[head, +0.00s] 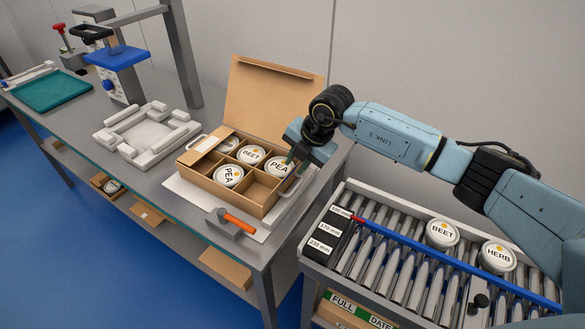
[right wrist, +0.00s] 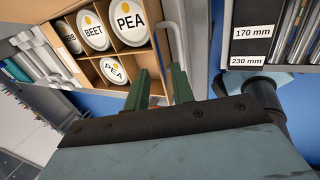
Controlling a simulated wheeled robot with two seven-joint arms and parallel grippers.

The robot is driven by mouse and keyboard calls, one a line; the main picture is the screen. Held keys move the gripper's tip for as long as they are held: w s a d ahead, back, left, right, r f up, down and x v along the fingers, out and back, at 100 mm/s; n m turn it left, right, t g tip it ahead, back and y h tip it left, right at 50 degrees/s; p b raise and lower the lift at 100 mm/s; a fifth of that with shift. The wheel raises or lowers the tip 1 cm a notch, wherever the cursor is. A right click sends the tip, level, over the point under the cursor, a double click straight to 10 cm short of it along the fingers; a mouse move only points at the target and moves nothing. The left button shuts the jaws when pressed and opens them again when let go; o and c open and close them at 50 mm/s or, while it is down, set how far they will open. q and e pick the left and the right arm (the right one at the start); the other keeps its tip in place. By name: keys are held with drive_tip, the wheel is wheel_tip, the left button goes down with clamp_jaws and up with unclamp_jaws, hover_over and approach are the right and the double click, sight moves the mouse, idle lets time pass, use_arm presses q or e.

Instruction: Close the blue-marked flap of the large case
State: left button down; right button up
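The large case (head: 228,197) is an open brown carton with dividers on the bench. Its tall back flap (head: 268,100) stands up. A flap with a pale patch (head: 203,146) lies over the left compartments. White tubs marked PEA (head: 228,176) and BEET (head: 251,155) sit inside; the front right compartment is empty. My right gripper (head: 292,158) is at the case's right side, hiding part of that edge. In the right wrist view its green fingers (right wrist: 166,88) are apart beside the case. My left gripper is not in view.
A roller conveyor (head: 400,270) with a blue rail and BEET (head: 442,233) and HERB (head: 497,257) tubs is at the right. An orange-handled tool (head: 236,222) lies before the case. A white fixture (head: 147,135) stands to its left.

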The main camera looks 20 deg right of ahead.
sight(293, 169)
drive_tip(key=shift+x, duration=1.8)
clamp_jaws()
